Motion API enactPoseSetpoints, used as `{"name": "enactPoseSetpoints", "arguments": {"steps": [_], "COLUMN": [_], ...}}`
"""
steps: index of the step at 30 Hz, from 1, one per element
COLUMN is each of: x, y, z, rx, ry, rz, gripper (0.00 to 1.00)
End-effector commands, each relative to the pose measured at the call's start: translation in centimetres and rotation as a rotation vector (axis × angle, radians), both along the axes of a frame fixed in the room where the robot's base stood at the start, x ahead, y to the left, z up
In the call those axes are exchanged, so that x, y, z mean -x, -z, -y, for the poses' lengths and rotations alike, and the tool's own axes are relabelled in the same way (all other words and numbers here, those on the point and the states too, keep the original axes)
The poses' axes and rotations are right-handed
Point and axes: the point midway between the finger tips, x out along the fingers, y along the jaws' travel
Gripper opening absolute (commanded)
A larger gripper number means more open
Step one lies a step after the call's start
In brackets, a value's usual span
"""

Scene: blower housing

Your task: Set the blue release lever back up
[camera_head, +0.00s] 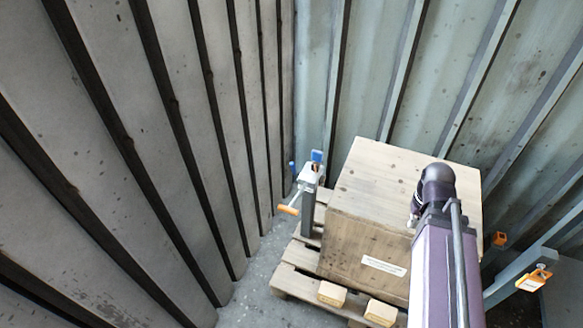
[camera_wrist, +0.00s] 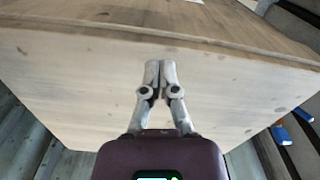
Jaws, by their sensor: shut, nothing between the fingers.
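A grey post (camera_head: 308,195) stands at the left of the wooden crate. A blue piece (camera_head: 317,156) sits on top of its white bracket, and a smaller blue piece (camera_head: 292,166) shows just left of it. I cannot tell for sure which is the release lever or how it is tilted. Two blue pieces also show at the right of the wrist view, a larger one (camera_wrist: 281,135) and a smaller one (camera_wrist: 303,114). My gripper (camera_wrist: 160,64) is shut and empty in front of a pale wooden crate face, apart from the blue pieces. The head view does not show its fingers.
The wooden crate (camera_head: 375,210) stands on a pallet (camera_head: 292,282). An orange-handled crank (camera_head: 288,210) sticks out left of the post. Orange-ended parts (camera_head: 533,279) stand at right. Corrugated walls close in left and back. Bare floor (camera_head: 250,295) shows at front left.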

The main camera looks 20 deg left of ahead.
Motion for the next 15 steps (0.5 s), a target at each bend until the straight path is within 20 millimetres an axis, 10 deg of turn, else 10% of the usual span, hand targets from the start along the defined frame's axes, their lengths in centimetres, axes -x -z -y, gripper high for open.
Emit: {"name": "enactPoseSetpoints", "arguments": {"steps": [15], "x": [-7.4], "y": [-0.3], "z": [-10.8], "rx": [-0.005], "ry": [-0.894], "rz": [-0.003], "gripper": [0.00]}}
